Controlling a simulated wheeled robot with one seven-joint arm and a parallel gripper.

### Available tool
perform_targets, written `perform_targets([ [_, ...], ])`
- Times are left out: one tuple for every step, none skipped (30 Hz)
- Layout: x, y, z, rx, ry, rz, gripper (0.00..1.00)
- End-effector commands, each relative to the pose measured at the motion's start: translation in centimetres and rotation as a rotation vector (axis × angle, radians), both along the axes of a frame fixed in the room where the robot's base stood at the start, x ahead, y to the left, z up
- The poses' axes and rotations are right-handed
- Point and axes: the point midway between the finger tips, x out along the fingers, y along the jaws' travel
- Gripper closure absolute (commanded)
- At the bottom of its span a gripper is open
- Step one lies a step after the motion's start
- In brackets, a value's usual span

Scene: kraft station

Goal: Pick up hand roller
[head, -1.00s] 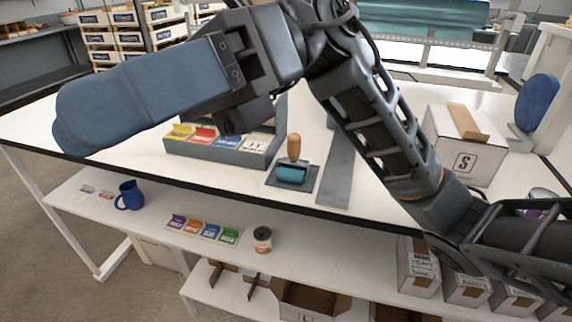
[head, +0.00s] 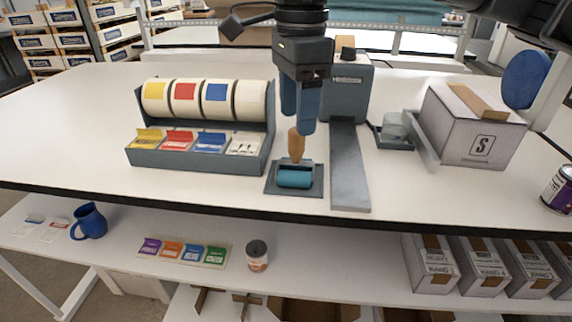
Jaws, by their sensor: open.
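The hand roller has a teal cylinder (head: 295,178) and an upright wooden handle (head: 296,144). It rests on a small dark grey tray (head: 311,190) near the front edge of the white table. My gripper (head: 299,128) points down just above the handle, its blue fingers apart and open. The fingertips look level with or slightly above the handle top; whether the handle is between them is unclear. Nothing is held.
A label dispenser (head: 263,150) with several rolls stands left of the roller. A grey strip and machine (head: 349,170) are close on the right. A white box marked S (head: 478,130) stands farther right. The table's far left is clear.

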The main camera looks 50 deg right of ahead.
Motion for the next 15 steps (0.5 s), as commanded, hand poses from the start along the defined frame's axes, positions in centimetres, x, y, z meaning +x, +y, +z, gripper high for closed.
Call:
perform_targets([
  [-0.1,-0.3,-0.2,-0.010,0.002,-0.003,0.39],
  [-0.1,-0.4,-0.4,-0.012,0.003,-0.004,0.39],
  [-0.1,-0.4,-0.7,-0.013,0.004,-0.004,0.39],
  [-0.1,-0.4,-0.9,-0.013,0.004,-0.004,0.39],
  [0.0,-0.4,-1.2,-0.012,0.003,-0.004,0.39],
  [-0.1,-0.3,-1.7,-0.011,0.004,-0.003,0.39],
  [-0.1,-0.3,-2.0,-0.009,0.004,-0.003,0.39],
  [-0.1,-0.3,-2.3,-0.010,0.003,-0.003,0.39],
  [0.0,-0.3,-2.6,-0.010,0.002,-0.003,0.39],
  [0.0,-0.3,-2.9,-0.009,0.003,-0.003,0.39],
  [0.0,-0.3,-3.2,-0.008,0.004,-0.003,0.39],
  [0.0,-0.3,-3.6,-0.008,0.004,-0.003,0.39],
  [0.0,-0.3,-4.0,-0.008,0.004,-0.002,0.39],
  [0.0,-0.3,-4.5,-0.006,0.005,-0.003,0.39],
  [0.0,-0.3,-5.1,-0.006,0.005,-0.003,0.39],
])
